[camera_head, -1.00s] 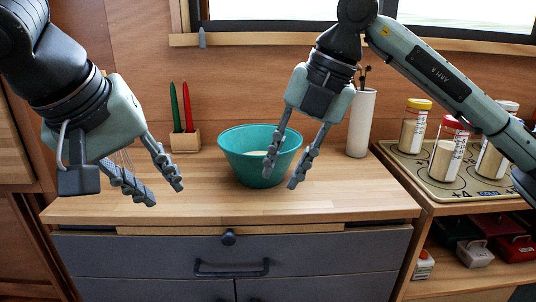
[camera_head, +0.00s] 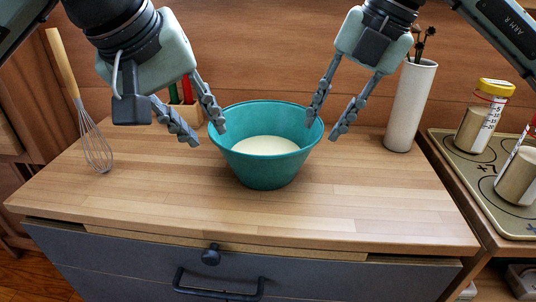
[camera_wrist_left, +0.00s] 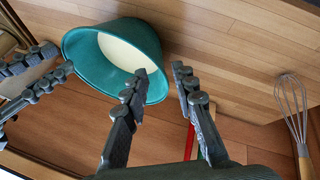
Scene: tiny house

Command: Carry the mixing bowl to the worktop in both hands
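The teal mixing bowl (camera_head: 268,172) stands upright on the wooden top (camera_head: 370,205) of a grey drawer cabinet, with a pale creamy filling (camera_head: 266,146) inside. My left gripper (camera_head: 208,136) is open at the bowl's left rim. In the left wrist view, my left gripper (camera_wrist_left: 158,70) has one finger over the bowl (camera_wrist_left: 82,58) and the other outside it. My right gripper (camera_head: 323,127) is open at the right rim, one finger over the bowl's inside, the other outside. Neither visibly grips the bowl; contact cannot be told.
A whisk (camera_head: 92,140) leans at the left of the top. A white vase (camera_head: 410,105) stands at the back right. The front of the top is clear.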

